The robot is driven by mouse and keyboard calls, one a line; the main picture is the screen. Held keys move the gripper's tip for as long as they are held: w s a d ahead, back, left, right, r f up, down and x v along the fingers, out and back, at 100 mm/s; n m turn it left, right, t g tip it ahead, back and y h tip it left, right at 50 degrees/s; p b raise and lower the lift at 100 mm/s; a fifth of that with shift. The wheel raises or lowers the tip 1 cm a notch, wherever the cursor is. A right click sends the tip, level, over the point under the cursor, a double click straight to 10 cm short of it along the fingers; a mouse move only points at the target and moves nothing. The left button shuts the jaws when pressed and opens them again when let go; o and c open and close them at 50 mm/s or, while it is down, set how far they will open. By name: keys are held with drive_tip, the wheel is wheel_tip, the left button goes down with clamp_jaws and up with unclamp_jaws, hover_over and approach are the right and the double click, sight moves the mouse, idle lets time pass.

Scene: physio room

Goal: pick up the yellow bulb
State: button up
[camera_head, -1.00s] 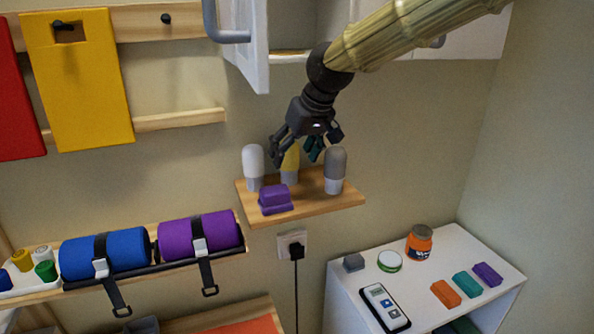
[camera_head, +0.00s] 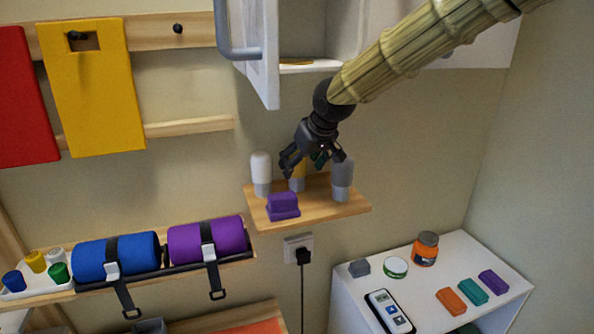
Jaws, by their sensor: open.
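The yellow bulb (camera_head: 298,182) stands upright on a small wooden wall shelf (camera_head: 328,213), between a white bulb (camera_head: 261,173) on its left and a grey bulb (camera_head: 342,179) on its right. My gripper (camera_head: 302,167) is open and points down at the yellow bulb. Its fingers hide the upper part of the bulb. I cannot tell whether the fingers are around the bulb or in front of it. A purple block-shaped thing (camera_head: 283,206) lies on the shelf in front of the yellow bulb.
An open cabinet door (camera_head: 257,55) hangs above the shelf, left of my arm. A socket with a black plug (camera_head: 302,255) is below the shelf. Blue (camera_head: 120,256) and purple (camera_head: 208,238) rolls lie on a rack at left. A white cabinet top (camera_head: 455,265) at lower right holds several small things.

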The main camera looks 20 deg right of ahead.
sight(297, 169)
drive_tip(key=shift+p+x, duration=1.25)
drive_tip(key=shift+x, duration=1.1)
drive_tip(key=c, duration=1.3)
drive_tip(key=shift+r, duration=0.15)
drive_tip(key=shift+r+p, duration=0.65)
drive_tip(key=shift+r, duration=0.05)
drive_tip(key=shift+a+f+b, duration=0.1)
drive_tip(key=shift+f+b, duration=0.1)
drive_tip(key=shift+b, duration=0.3)
drive_tip(key=shift+s+f+t+b, duration=0.15)
drive_tip(key=shift+t+b, duration=0.25)
drive_tip(key=shift+b, duration=0.55)
